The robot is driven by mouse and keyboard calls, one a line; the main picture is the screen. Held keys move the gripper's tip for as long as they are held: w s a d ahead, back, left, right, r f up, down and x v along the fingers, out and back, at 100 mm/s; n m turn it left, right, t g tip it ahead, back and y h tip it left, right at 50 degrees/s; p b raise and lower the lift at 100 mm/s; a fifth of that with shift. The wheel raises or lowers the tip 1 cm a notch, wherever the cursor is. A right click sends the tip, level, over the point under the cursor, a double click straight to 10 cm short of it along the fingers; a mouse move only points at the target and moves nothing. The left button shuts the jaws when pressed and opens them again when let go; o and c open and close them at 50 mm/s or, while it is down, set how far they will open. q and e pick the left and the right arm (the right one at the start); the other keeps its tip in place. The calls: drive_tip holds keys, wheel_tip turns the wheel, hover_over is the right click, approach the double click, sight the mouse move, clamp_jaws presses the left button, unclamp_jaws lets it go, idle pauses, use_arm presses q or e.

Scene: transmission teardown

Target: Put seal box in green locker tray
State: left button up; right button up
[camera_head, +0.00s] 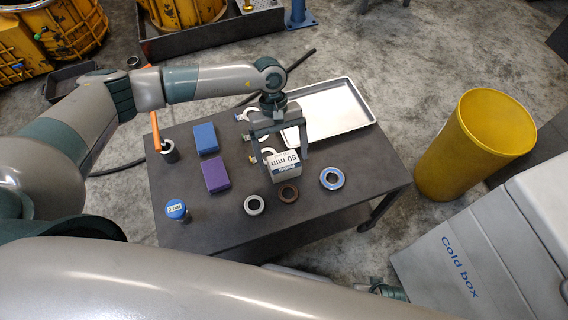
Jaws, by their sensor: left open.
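A small box (285,168) with a white label reading "50 mm" sits on the dark table, near its middle; I take it to be the seal box. My left gripper (277,152) reaches down from above with its jaws open, right at the box's far side. The fingers partly overlap the box in the picture, and I cannot tell whether they touch it. No green locker tray shows. My right gripper is not seen; a large arm link of mine covers the bottom of the view.
The dark table (330,200) holds a silver tray (345,127), a blue block (206,138), a purple block (215,175), a blue-capped jar (177,211) and several rings. A yellow bin (440,165) and the cold box (470,265) stand right.

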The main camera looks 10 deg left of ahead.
use_arm(q)
drive_tip(key=shift+x, duration=1.3)
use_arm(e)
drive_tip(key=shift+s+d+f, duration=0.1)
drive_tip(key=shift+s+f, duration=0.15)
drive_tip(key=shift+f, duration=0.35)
use_arm(q)
drive_tip(key=shift+c, duration=0.3)
drive_tip(key=c, duration=1.2)
drive_tip(key=shift+r, duration=0.2)
